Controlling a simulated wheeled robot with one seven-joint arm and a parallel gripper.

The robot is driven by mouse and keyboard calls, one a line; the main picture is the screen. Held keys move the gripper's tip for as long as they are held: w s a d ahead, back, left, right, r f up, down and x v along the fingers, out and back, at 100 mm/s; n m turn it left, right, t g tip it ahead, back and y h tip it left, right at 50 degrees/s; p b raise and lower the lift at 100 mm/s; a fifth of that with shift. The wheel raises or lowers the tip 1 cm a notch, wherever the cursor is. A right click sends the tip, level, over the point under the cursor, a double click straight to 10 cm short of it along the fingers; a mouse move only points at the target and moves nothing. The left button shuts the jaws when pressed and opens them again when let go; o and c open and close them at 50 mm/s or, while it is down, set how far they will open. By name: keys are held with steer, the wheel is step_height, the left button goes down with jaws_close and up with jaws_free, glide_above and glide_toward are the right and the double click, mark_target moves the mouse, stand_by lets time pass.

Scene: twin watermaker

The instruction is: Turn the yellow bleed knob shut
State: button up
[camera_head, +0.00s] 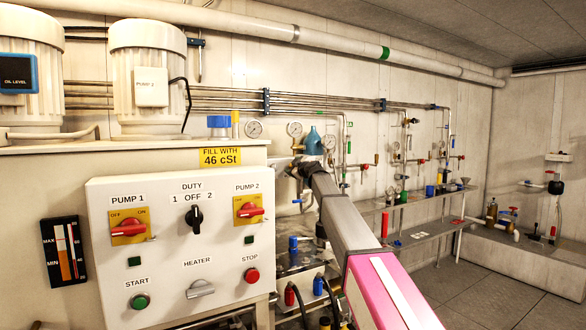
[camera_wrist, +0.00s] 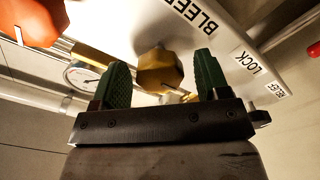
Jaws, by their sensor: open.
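The yellow bleed knob (camera_wrist: 158,74) shows in the wrist view below a white plate (camera_wrist: 232,32) marked "BLEED", with "LOCK" and a smaller, partly unreadable label farther right. My gripper (camera_wrist: 162,62) is open, with one green finger to the left of the knob and one to the right. Gaps show between the knob and both fingers, so I cannot see any contact. A light pointer mark shows near the knob's lower right side. In the head view my arm reaches toward the back wall, and I cannot make out the knob there.
In the wrist view, an orange-red part (camera_wrist: 35,22) is at upper left and a pressure gauge (camera_wrist: 82,77) sits behind the left finger. In the head view, a white control panel (camera_head: 165,270) stands left of my arm and a shelf (camera_head: 425,235) with bottles is to the right.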

steer(key=shift+w+a, duration=0.25)
steer(key=shift+w, duration=0.15)
steer(key=c, duration=0.9)
steer(key=shift+c, duration=0.2)
